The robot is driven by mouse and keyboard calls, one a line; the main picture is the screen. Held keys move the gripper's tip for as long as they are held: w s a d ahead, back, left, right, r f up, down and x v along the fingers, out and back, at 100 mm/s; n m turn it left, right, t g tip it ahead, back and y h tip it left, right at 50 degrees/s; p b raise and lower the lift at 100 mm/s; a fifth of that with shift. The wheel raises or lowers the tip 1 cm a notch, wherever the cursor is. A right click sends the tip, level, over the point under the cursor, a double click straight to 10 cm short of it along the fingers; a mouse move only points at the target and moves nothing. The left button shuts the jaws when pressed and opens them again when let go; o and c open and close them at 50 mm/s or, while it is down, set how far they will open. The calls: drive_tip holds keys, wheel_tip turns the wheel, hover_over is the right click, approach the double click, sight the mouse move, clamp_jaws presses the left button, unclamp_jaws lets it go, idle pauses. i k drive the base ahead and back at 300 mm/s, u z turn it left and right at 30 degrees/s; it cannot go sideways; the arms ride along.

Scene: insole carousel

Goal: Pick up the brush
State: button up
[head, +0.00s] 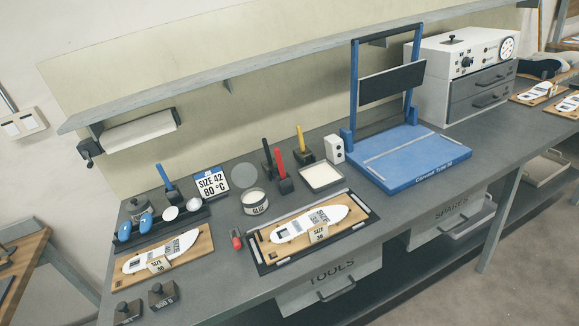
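Several upright coloured handles stand on the grey workbench (215,235), and any of them could be the brush; I cannot tell which. A red handle (279,163) on a dark base stands near the middle. A black handle (267,153) is just behind it to the left. A yellow handle (300,139) stands in a dark block to the right. A blue handle (164,174) rises farther left, behind a dark rack. A glue tub (255,205) stands in front of the red handle. My gripper is not in view.
A shoe-last board (268,250) lies at the front, another (195,245) at left. A white tray (321,177) and a blue frame press (420,160) stand right of the handles. A shelf (215,82) overhangs the back. Small dark weights (162,295) sit front left.

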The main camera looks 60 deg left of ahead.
sight(277, 154)
drive_tip(key=u, duration=0.3)
drive_tip(key=i, duration=1.2)
drive_tip(key=u, duration=1.25)
drive_tip(key=i, duration=0.85)
drive_tip(key=u, duration=0.55)
drive_tip(key=k, duration=0.8)
drive_tip(key=u, duration=0.2)
drive_tip(key=i, duration=0.8)
drive_tip(key=z, duration=0.05)
